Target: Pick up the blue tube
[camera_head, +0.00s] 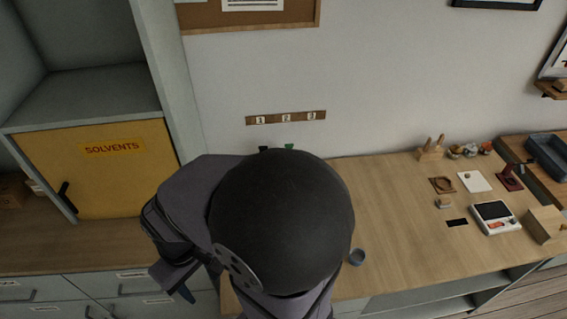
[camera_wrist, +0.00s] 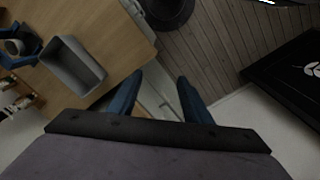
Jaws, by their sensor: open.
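I cannot make out the blue tube in either view. My gripper (camera_wrist: 160,84) is open in the wrist view, with two dark blue fingers apart and nothing between them. In the head view my gripper (camera_head: 186,292) is low at the left, in front of the counter's drawers, with a blue fingertip showing. My arm hides the middle of the counter. A green top (camera_head: 289,147) and a black top (camera_head: 264,149) peek out behind the arm, below a wall strip (camera_head: 286,117) numbered 1, 2 and 3. What they belong to is hidden.
A grey bin (camera_wrist: 72,66) and a blue object (camera_wrist: 20,44) sit on wood in the wrist view. A small grey cup (camera_head: 356,257) stands near the counter's front edge. A white scale (camera_head: 494,217) is at the right. A yellow solvents cabinet (camera_head: 98,170) is at the left.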

